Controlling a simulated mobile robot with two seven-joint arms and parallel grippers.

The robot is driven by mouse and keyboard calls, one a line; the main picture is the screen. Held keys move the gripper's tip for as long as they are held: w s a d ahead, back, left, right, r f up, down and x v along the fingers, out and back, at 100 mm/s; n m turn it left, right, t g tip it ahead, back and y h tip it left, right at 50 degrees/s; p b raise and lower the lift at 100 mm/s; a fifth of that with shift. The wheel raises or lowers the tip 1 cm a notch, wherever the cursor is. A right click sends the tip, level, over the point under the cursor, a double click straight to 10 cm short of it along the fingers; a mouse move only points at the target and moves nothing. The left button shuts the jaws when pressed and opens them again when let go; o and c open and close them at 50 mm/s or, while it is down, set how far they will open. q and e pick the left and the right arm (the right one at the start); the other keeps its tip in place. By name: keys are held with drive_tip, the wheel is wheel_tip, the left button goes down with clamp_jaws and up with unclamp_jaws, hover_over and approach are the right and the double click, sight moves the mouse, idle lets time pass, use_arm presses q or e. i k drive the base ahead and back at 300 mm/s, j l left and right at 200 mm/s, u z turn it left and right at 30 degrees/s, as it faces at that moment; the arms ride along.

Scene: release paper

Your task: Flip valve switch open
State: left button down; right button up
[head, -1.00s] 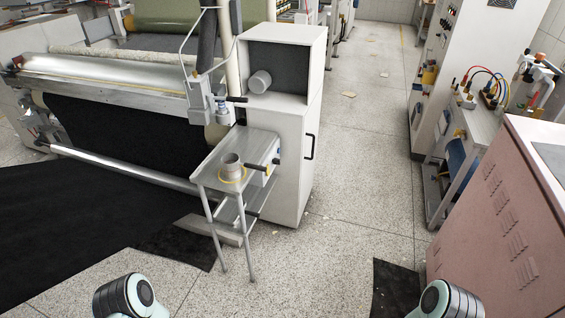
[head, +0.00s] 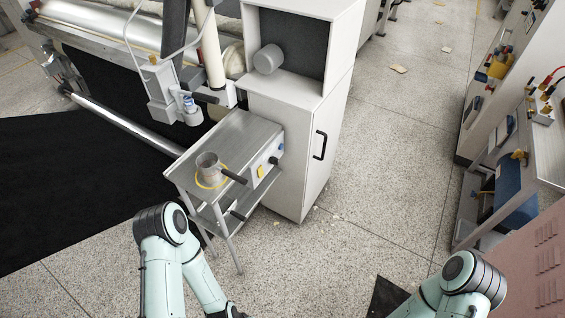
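No part can be clearly made out as the valve switch. A grey-white box unit (head: 163,93) hangs on the machine's post, with a dark handle (head: 207,98) pointing right beside it. A small metal cart (head: 240,132) below carries a grey pot (head: 208,166) with a black handle. Its right side has a panel with a yellow part (head: 260,171) and dark knobs. My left arm rises from the bottom, left of centre, and bends back down; my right arm is at the bottom right. Neither gripper's fingers can be seen.
A white cabinet (head: 300,160) with a black door handle stands right of the cart, a grey cylinder (head: 268,59) on its open shelf. Black sheet (head: 70,180) covers the floor at left. Open floor (head: 390,160) lies between cabinet and the right-hand bench (head: 545,150).

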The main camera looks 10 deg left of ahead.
sight(260, 171)
drive_tip(key=i+l+u, duration=0.1)
drive_tip(key=i+l, duration=0.7)
drive_tip(key=i, duration=0.15)
